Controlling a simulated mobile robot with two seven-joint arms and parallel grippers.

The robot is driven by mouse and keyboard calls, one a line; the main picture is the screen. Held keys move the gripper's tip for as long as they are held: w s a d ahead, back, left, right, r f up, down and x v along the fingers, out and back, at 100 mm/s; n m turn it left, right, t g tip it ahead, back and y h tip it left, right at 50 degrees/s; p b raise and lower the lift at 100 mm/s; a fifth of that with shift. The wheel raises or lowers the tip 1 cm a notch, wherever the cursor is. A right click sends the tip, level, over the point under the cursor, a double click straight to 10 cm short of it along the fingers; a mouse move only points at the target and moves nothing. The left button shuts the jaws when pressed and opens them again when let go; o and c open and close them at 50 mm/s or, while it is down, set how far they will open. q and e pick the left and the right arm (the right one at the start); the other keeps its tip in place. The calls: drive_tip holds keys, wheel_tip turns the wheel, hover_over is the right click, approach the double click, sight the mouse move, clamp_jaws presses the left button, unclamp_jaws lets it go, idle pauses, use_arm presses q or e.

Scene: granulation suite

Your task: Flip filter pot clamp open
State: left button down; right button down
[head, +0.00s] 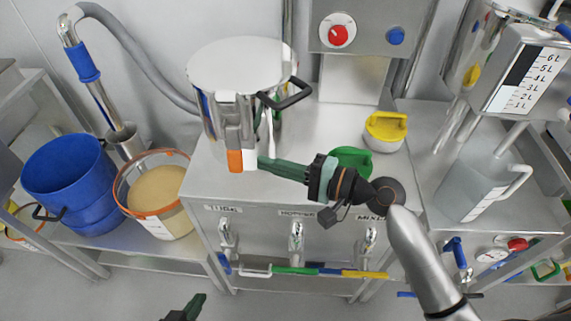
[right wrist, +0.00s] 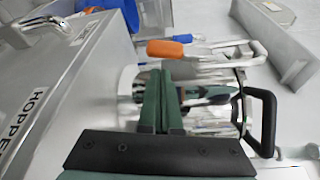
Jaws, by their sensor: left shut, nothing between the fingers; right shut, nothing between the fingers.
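The filter pot (head: 238,68) is a shiny steel vessel with a flat round lid, standing on the steel bench. Its clamp is a metal lever on the pot's front, with an orange grip (head: 235,161) hanging down. In the right wrist view the orange grip (right wrist: 166,48) and metal clamp bars (right wrist: 225,64) lie just past my fingers. My right gripper (head: 262,161) is shut and empty, its green fingertips close beside the clamp's right side; I cannot tell whether they touch. My left gripper (head: 196,301) is shut and empty, low at the bottom edge, far from the pot.
A black handle (head: 288,94) sticks out from the pot's right side. A blue bucket (head: 68,175) and a tub of tan powder (head: 158,195) stand left. A green bowl (head: 350,161) and a yellow-topped bowl (head: 385,130) sit right. Valves line the bench front.

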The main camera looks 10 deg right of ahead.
sight(234, 151)
drive_tip(key=x, duration=0.5)
drive_tip(key=shift+d, duration=0.1)
